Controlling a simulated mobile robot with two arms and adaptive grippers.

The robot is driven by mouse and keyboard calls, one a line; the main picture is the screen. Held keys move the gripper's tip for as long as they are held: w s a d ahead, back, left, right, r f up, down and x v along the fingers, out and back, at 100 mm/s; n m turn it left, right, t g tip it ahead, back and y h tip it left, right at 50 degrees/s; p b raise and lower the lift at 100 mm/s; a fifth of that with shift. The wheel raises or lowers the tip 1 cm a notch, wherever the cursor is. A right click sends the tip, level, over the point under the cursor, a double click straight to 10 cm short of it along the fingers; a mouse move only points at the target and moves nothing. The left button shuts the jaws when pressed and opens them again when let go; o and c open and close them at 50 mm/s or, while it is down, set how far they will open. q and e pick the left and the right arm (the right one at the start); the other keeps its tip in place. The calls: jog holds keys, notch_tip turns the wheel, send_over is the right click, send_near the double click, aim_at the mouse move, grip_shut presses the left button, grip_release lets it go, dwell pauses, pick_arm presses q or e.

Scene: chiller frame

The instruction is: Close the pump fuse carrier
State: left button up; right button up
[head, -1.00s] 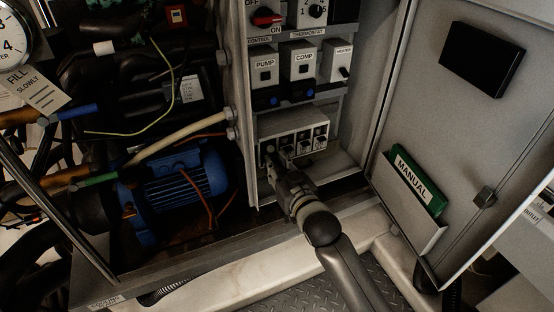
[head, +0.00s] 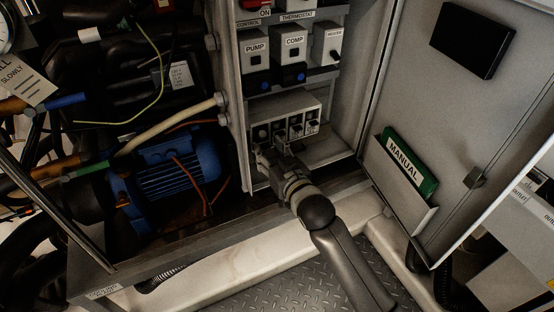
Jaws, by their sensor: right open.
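The fuse block (head: 283,112) is a pale box low in the open electrical cabinet, with a row of several dark fuse carriers on its front. The leftmost carrier (head: 262,133) sits just above my right gripper (head: 266,156). The labels are too small to read, so I cannot tell for certain which is the pump fuse carrier or whether it is fully closed. My right gripper is open and empty, its fingers just below and in front of the left end of the block. I cannot tell whether it touches the block. My left gripper is not in view.
PUMP (head: 255,48) and COMP (head: 294,44) switch boxes are above the fuse block. The cabinet door (head: 450,110) stands open at right, holding a green manual (head: 410,162). A blue motor (head: 170,178) and pipes fill the left. A cabinet lip runs below the gripper.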

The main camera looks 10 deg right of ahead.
jog(key=v, duration=1.1)
jog(key=shift+s, duration=0.3)
jog(key=shift+d, duration=0.1)
